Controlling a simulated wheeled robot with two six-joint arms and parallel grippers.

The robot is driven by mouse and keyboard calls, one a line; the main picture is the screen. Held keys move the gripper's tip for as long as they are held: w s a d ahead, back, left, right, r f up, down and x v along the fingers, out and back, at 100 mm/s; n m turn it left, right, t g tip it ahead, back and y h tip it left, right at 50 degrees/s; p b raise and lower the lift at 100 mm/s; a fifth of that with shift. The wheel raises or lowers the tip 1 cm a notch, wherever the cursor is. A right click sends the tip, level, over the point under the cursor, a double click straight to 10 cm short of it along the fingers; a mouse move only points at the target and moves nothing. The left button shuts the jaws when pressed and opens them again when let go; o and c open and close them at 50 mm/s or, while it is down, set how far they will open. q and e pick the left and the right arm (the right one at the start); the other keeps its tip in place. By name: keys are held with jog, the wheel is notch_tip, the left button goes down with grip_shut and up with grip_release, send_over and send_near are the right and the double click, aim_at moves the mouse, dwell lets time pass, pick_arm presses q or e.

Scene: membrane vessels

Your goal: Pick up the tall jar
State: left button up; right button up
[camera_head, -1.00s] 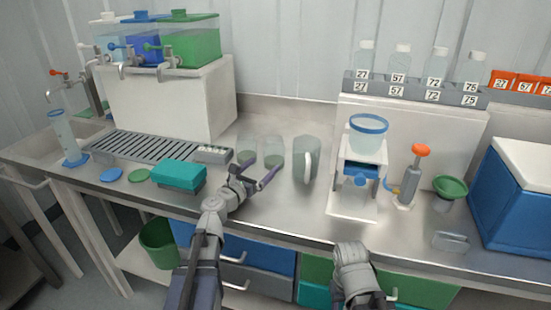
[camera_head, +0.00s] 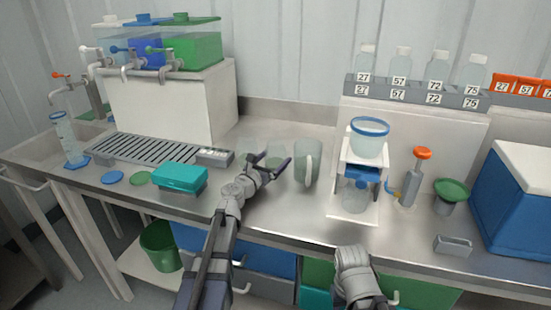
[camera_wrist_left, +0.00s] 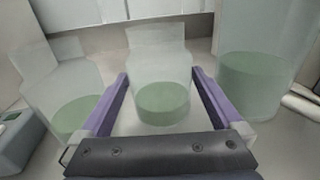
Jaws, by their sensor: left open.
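Two clear jars with green liquid and a larger handled jug (camera_head: 307,163) stand on the steel counter. In the left wrist view, one jar (camera_wrist_left: 160,88) stands upright between the fingers of my left gripper (camera_head: 268,162). That gripper is open, with a finger on each side of the jar; I see no clear grip on it. The second jar (camera_wrist_left: 68,98) is at the left, outside the fingers. The jug also shows at the right of the wrist view (camera_wrist_left: 258,75). I cannot tell which vessel counts as the tall jar. My right gripper is not visible, only arm parts.
A teal box (camera_head: 180,178) sits left of my left arm, before a drain grate (camera_head: 140,149). A white stand (camera_head: 352,200) with a blue-rimmed vessel is right of the jug. A blue cooler (camera_head: 515,205) is at the far right. The counter front is mostly clear.

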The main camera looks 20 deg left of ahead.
aim_at(274, 143)
pick_arm(q)
jog(key=c, duration=1.2)
jog(key=shift+r, duration=0.1)
jog(key=shift+c, duration=0.2)
notch_tip(274, 143, up, 10)
jog(key=p, duration=1)
